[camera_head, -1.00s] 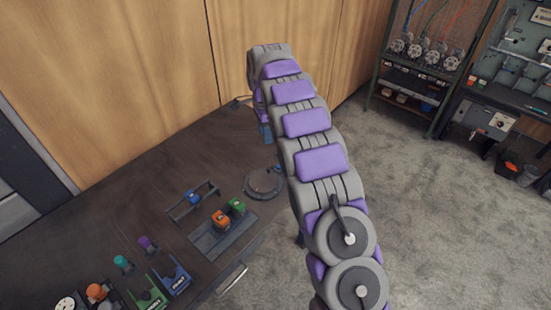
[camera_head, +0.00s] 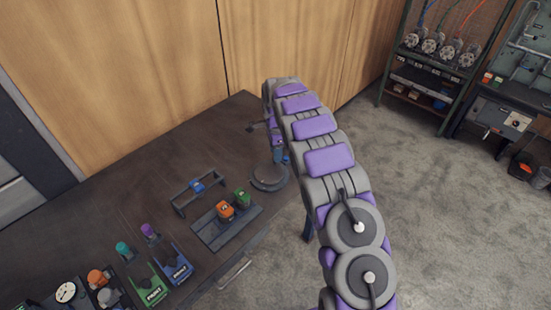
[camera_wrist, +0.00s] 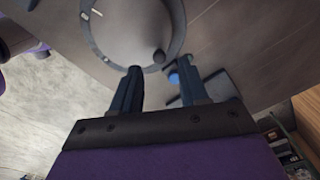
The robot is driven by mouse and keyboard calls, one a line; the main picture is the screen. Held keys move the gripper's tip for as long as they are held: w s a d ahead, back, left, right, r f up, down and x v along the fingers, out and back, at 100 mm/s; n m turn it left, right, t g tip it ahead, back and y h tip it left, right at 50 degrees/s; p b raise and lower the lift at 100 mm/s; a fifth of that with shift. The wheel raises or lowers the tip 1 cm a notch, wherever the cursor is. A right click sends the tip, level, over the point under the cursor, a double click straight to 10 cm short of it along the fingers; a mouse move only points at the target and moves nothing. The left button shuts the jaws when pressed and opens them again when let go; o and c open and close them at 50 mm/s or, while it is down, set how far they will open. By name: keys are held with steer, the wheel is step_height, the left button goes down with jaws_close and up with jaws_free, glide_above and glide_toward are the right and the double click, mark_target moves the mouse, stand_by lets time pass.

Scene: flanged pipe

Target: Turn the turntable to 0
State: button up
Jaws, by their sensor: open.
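The turntable (camera_head: 269,180) is a dark round disc near the right edge of the dark workbench in the head view. In the wrist view, the turntable (camera_wrist: 128,35) appears as a grey disc with a darker ring, white marks on the ring, and a small dark knob (camera_wrist: 158,55). My gripper (camera_wrist: 160,84) is open, its two dark fingers apart and empty, pointing toward the disc's edge near the knob. I cannot tell whether a finger touches it. In the head view my arm hides part of the gripper. I cannot read a number on the ring.
Beside the turntable, a tray (camera_head: 228,232) holds an orange block (camera_head: 225,210) and a green block (camera_head: 242,196). A frame with a blue block (camera_head: 197,185) stands behind it. A wooden wall (camera_head: 130,60) backs the bench.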

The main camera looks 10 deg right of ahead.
mark_target(269, 171)
step_height(269, 171, down, 2)
steer(key=shift+d+f, duration=0.1)
steer(key=shift+f, duration=0.45)
steer(key=shift+a, duration=0.2)
jaws_close()
